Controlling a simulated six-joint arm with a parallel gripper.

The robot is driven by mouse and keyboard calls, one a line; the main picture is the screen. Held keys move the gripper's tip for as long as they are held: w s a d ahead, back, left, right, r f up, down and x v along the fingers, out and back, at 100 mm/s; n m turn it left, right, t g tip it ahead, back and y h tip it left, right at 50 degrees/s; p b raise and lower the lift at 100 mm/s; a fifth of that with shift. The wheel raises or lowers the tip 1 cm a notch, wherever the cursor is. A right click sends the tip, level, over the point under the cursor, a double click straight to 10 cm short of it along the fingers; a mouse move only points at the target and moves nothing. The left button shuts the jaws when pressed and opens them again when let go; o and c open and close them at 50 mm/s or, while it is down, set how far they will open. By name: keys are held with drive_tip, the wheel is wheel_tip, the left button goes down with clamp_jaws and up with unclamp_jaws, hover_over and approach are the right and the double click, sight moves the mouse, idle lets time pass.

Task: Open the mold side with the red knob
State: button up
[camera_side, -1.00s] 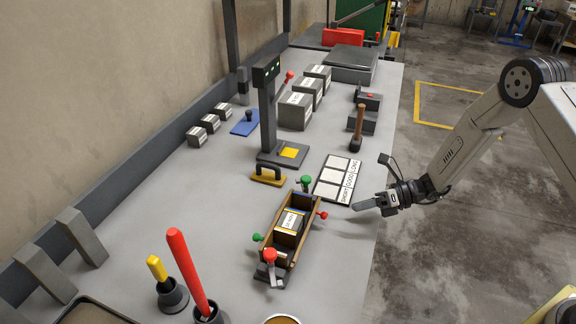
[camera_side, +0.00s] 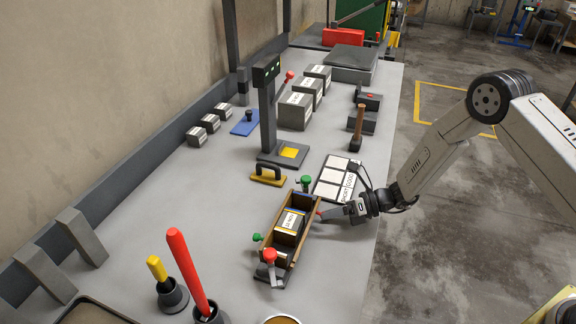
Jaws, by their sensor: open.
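The wooden mold (camera_side: 270,251) stands on the grey bench with a dark, labelled block (camera_side: 290,225) inside it. A red knob (camera_side: 319,213) sticks out of the mold's right side, partly hidden by my gripper. A larger red knob (camera_side: 270,255) tops a clamp at the mold's near end. A green knob (camera_side: 257,237) is on its left side, and another green knob (camera_side: 306,181) is at its far end. My gripper (camera_side: 327,215) is open, with its fingers at the right-side red knob; I cannot tell whether they touch it.
A white label board (camera_side: 335,178) lies just behind my gripper. A red rod (camera_side: 187,265) stands upright at near left.

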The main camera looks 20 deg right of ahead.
clamp_jaws()
drive_tip(key=shift+f, duration=0.1)
drive_tip(key=shift+s+d+f+t+y, duration=0.2)
drive_tip(key=shift+f+t+y, duration=0.1)
drive_tip(key=shift+y, duration=0.3)
unclamp_jaws()
drive_tip(key=shift+r, duration=0.1)
drive_tip(key=shift+v, duration=3.8)
